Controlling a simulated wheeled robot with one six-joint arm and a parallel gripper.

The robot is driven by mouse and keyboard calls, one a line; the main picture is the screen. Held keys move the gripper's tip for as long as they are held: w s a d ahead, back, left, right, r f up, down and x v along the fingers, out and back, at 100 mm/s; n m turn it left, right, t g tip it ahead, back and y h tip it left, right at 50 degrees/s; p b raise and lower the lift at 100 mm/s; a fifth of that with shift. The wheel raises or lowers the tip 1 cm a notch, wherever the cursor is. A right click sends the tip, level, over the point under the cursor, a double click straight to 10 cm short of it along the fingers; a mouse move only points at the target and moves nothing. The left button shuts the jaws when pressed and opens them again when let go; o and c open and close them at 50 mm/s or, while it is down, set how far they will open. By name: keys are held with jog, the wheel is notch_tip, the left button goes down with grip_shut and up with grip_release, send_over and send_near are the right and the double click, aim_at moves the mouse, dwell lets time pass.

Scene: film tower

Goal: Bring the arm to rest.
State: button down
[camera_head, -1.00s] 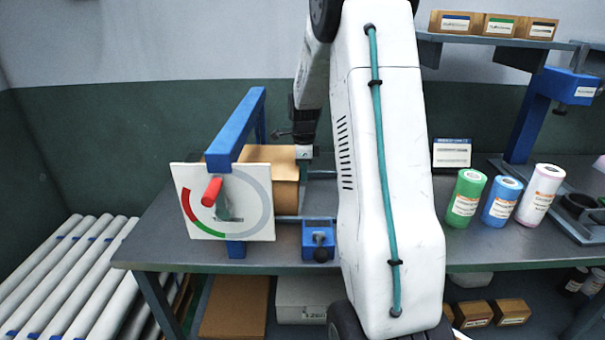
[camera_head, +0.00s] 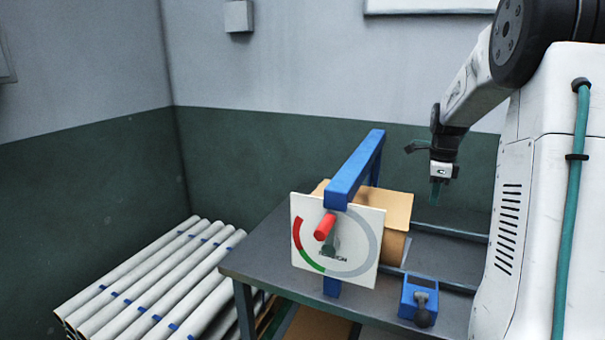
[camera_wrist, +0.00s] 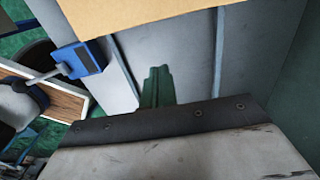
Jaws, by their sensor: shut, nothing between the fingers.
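My gripper (camera_head: 437,190) hangs from the white arm above the bench, pointing down, to the right of the tan roll and the dial. Its green fingers are shut with nothing between them. In the wrist view the shut fingers (camera_wrist: 156,88) stand over the grey bench top. The fingertips look apart from everything around them.
A blue clamp block (camera_head: 418,300) sits on the bench (camera_head: 262,262). White tubes (camera_head: 150,280) lie left.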

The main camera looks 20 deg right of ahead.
jog(key=s+a+r+n, duration=0.1)
jog(key=s+a+n, duration=0.7)
jog(key=a, duration=0.3)
jog(key=s+a+r+n+t, duration=0.1)
jog(key=s+a+r+n, duration=0.1)
jog(key=s+a+n, duration=0.6)
jog(key=s+a+r+n, duration=0.2)
jog(key=s+a+n, duration=0.7)
jog(key=a, duration=0.7)
jog(key=shift+n, duration=1.2)
